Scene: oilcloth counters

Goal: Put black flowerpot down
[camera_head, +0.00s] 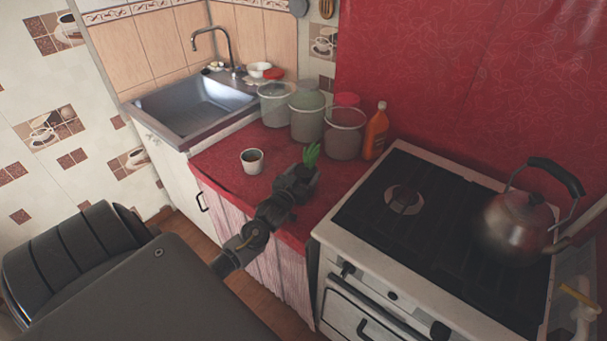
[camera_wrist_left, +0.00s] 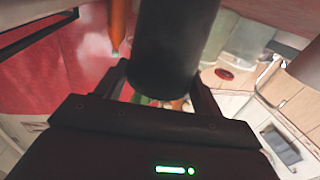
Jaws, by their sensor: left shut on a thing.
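The black flowerpot (camera_wrist_left: 178,45) is a dark cylinder between the two fingers of my left gripper (camera_wrist_left: 160,85) in the left wrist view. In the head view my left gripper (camera_head: 298,180) is at the front of the red counter (camera_head: 222,162), shut on the pot. Green leaves (camera_head: 311,156) stick up from the pot there. The pot's body is mostly lost against the dark gripper, and I cannot tell whether its base touches the counter. My right gripper is not in view.
A small white pot (camera_head: 252,167) stands to the left on the counter. Several buckets, one a grey bucket (camera_head: 344,140), and an orange bottle (camera_head: 376,130) stand behind. The stove (camera_head: 420,215) with a kettle (camera_head: 518,215) is right; the sink (camera_head: 195,105) is back left.

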